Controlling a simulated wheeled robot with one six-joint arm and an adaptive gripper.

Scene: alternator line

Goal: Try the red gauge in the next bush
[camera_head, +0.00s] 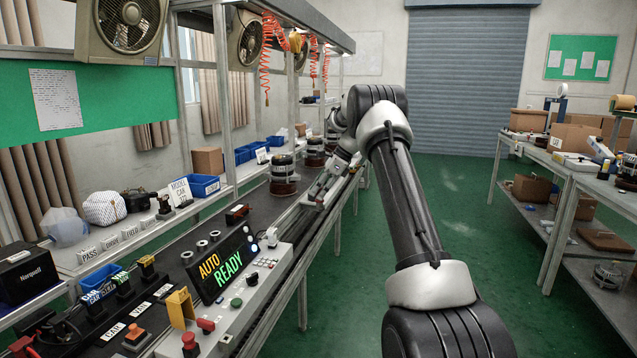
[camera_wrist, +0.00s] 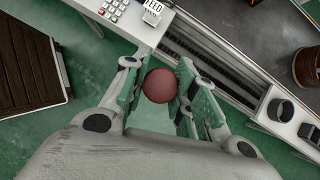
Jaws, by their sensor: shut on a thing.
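My gripper (camera_wrist: 160,88) is shut on the red gauge (camera_wrist: 160,85), seen end-on as a dull red disc between the fingers in the wrist view. The rest of the gauge is hidden. In the head view my gripper (camera_head: 318,190) is beside the line's right edge, beyond the control panel; the gauge cannot be made out there. Three small grey ring-like pieces, apparently bushes, stand in a row on the line left of the display: near (camera_head: 188,257), middle (camera_head: 203,246) and far (camera_head: 215,235). They are well apart from my gripper.
The display (camera_head: 223,264) reads AUTO READY above the button panel (camera_head: 262,275). Black holders with coloured tops (camera_head: 122,284) stand at the near left. Alternators (camera_head: 284,176) sit along the line. A shelved bench (camera_head: 566,165) stands right; green floor lies between.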

